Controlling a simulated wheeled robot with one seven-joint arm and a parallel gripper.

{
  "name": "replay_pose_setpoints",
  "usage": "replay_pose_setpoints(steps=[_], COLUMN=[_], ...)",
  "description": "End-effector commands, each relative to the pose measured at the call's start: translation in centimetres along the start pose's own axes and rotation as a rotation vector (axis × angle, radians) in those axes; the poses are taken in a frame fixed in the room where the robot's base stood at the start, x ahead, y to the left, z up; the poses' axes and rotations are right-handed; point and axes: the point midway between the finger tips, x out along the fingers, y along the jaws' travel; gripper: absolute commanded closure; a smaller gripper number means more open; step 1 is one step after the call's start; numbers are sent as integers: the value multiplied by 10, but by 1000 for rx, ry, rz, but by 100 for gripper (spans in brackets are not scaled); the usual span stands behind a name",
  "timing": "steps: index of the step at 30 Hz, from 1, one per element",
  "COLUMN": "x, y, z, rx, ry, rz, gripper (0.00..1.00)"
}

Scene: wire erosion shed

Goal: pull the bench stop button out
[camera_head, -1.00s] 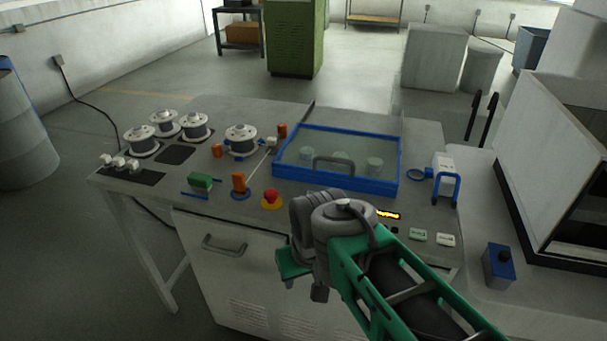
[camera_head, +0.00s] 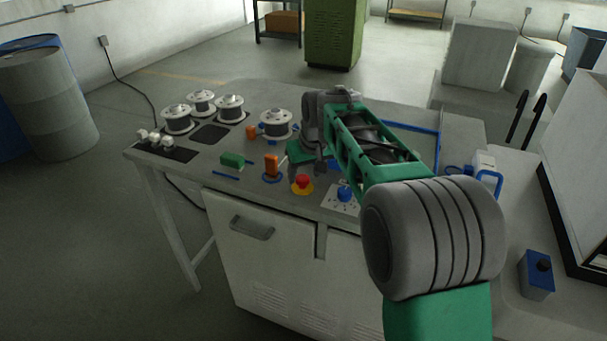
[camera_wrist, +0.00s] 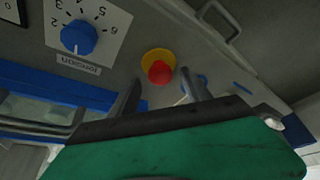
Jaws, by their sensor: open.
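The bench stop button is a red mushroom knob (camera_head: 303,182) on a yellow disc, on the bench top near its front edge. The red knob shows again in the wrist view (camera_wrist: 160,73), on its round yellow base. My gripper (camera_wrist: 162,82) is open and empty, with one dark finger on each side below the knob in that view. The fingertips look apart from the knob; their exact height over it I cannot tell. In the head view my wrist hangs just behind and right of the button, and the fingers are mostly hidden.
A blue tension dial (camera_wrist: 78,37) sits close beside the button. Several wire spools (camera_head: 277,123) stand farther back. My arm covers most of the blue-framed lid (camera_head: 411,127).

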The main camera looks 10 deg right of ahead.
Motion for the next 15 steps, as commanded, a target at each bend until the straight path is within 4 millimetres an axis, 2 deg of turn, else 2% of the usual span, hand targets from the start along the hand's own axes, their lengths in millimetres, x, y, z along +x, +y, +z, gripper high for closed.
replay_pose_setpoints(steps=[4, 11, 15], x=[12, 13, 13], y=[-1, -1, -1], z=[-1, -1, -1], rx=[-2, -2, -1], ry=[2, 2, 2], rz=[0, 0, 0], gripper=[44, 44, 55])
